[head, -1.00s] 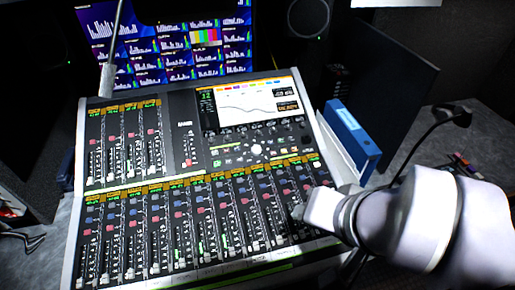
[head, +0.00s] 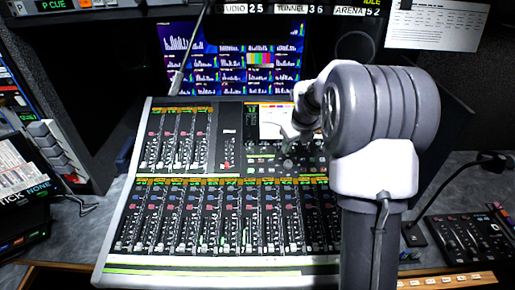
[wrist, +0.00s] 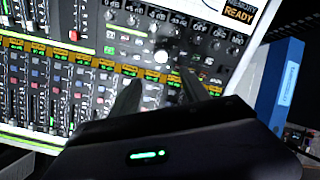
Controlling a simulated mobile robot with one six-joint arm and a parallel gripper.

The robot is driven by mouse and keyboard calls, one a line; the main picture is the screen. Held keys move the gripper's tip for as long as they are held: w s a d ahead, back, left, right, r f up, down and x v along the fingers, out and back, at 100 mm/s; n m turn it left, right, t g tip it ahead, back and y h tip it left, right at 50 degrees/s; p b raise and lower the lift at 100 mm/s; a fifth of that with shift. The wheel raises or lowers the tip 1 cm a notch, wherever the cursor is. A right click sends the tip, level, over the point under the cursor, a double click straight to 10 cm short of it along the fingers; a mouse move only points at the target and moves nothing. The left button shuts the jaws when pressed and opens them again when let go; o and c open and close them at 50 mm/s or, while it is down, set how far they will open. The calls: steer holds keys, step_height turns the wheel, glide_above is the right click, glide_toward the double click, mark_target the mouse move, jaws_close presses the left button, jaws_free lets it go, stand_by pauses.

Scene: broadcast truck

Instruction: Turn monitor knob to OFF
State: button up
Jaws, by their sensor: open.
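The mixing console (head: 110,262) fills the middle of the head view, with faders below and a screen at upper right. A round white knob (wrist: 161,56) shows in the wrist view among several small dark knobs. Labels above the dark knobs read dB values, and some read OFF. I cannot tell which knob is the monitor knob. My gripper (wrist: 160,88) is open and empty, its two dark fingers apart over the console panel, below the white knob in the picture. In the head view my gripper (head: 290,130) is near the console screen (head: 272,122), and my arm hides the console's right side.
A wall of monitors (head: 235,60) stands behind the console. A blue binder (wrist: 286,85) stands right of the console in the wrist view. A small control panel (head: 470,238) lies at right. A rack and papers (head: 25,170) are at left.

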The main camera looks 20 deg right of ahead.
mark_target(288, 163)
steer(key=b+x, duration=0.4)
steer(key=x, duration=1.3)
steer(key=shift+d+f, duration=0.15)
jaws_close()
